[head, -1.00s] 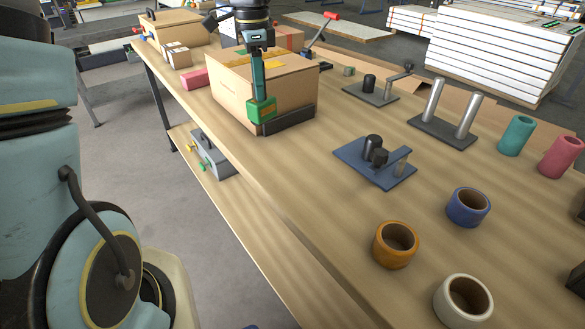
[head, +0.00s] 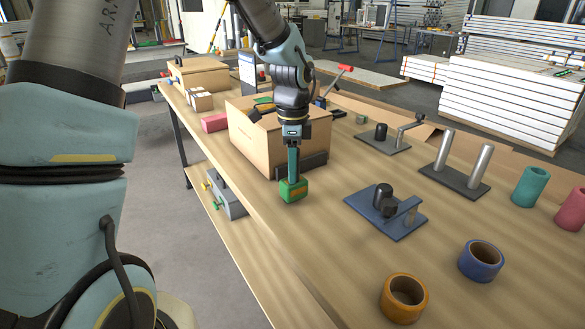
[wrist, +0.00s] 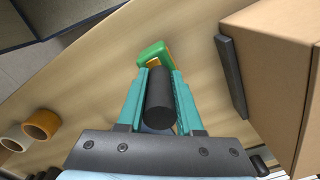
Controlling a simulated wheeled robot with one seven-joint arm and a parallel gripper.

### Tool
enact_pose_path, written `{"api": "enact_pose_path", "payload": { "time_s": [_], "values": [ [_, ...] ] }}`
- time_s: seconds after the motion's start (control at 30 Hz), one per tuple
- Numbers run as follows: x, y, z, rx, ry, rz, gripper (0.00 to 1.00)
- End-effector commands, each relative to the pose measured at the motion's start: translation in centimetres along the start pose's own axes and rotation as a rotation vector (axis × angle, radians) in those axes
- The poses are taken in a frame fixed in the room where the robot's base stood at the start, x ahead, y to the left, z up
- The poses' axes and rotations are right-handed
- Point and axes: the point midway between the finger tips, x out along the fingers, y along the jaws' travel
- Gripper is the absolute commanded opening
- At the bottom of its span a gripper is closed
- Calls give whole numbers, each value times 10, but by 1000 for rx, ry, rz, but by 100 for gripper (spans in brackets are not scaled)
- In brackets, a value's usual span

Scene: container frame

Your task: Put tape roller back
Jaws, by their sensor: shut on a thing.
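The tape roller has a green and orange head (head: 293,190) and, in the wrist view, a black cylindrical handle (wrist: 160,100). My gripper (head: 293,168) points down over the bench, its teal fingers shut on the handle. The fingers also show in the wrist view (wrist: 160,76), one on each side of the handle, with the green head (wrist: 153,52) beyond them. The roller is just in front of the cardboard box (head: 252,142). In the head view I cannot tell whether its head touches the bench. The arm partly hides the box's top.
A blue stand (head: 386,212) with a black knob and bracket is right of my gripper. A dark base with two metal posts (head: 455,178) stands farther right. Orange (head: 404,297) and blue (head: 480,260) tape rolls are at front right. A dark strip (wrist: 231,75) lies along the box.

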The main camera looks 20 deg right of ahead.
Motion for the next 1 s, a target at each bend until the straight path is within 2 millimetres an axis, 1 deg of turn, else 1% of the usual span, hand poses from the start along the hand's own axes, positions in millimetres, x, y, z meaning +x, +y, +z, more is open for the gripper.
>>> {"api": "enact_pose_path", "payload": {
  "time_s": [0.1, 0.43, 0.47, 0.5, 0.7, 0.73, 1.0],
  "values": [
    [5, 0, 0, -1, 1, -2, 0],
    [8, 0, 0, -1, 1, -2, 0],
    [9, 0, 0, -1, 0, -1, 36],
    [8, 0, 0, -2, 0, -1, 40],
    [8, 0, 0, -1, 0, -1, 63],
    [8, 0, 0, -1, 0, -1, 65],
    [6, 0, 0, -1, 0, -1, 65]
  ]
}}
